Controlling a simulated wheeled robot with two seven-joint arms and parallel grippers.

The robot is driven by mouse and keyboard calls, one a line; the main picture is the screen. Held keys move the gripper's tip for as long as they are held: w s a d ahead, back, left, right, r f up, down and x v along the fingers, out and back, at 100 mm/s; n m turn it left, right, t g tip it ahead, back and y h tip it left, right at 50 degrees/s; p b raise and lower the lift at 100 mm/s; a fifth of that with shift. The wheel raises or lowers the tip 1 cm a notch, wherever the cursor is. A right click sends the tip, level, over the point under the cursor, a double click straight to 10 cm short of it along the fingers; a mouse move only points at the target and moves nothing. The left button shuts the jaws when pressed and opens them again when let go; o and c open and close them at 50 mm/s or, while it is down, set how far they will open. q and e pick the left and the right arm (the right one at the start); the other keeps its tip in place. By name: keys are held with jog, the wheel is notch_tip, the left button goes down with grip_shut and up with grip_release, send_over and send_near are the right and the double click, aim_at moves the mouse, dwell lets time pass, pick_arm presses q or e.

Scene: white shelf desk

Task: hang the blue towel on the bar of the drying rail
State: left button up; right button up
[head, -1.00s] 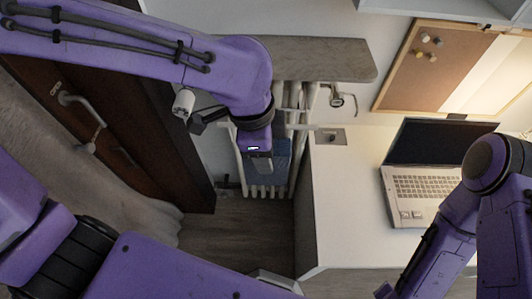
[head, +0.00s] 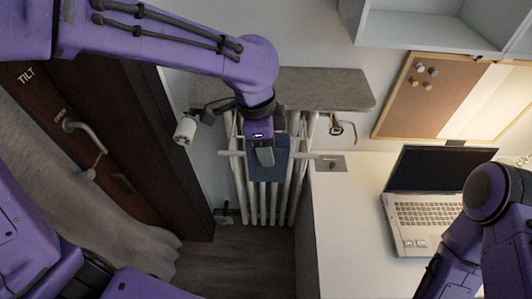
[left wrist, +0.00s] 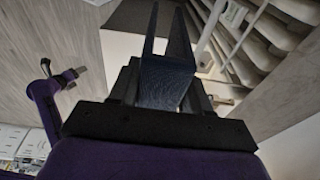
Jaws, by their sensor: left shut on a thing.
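The blue towel (head: 283,163) hangs below my left gripper (head: 265,158) in the head view, in front of the white radiator. My left gripper is shut on it; the towel also shows between the dark fingers in the left wrist view (left wrist: 165,85). The pale horizontal bar of the drying rail (head: 306,155) crosses the radiator at about the towel's upper part in the picture. The gripper and towel hide the bar's middle, and I cannot tell whether the towel touches it. My right arm is at the right edge; its gripper is not clearly seen.
A grey shelf (head: 325,88) juts out above the radiator (head: 242,200). A paper roll (head: 185,130) is on the left, near a dark door (head: 110,150). A white desk (head: 345,220) with a laptop (head: 432,200) stands on the right. The floor below the radiator is clear.

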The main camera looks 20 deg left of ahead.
pick_arm(q)
jog(key=shift+w+a, duration=1.25)
jog(key=shift+w, duration=3.2)
jog(key=shift+f+b, duration=3.2)
jog(key=shift+f, duration=3.95)
jog(key=shift+s, duration=0.1)
jog(key=o, duration=1.1)
jog(key=shift+o, duration=0.2)
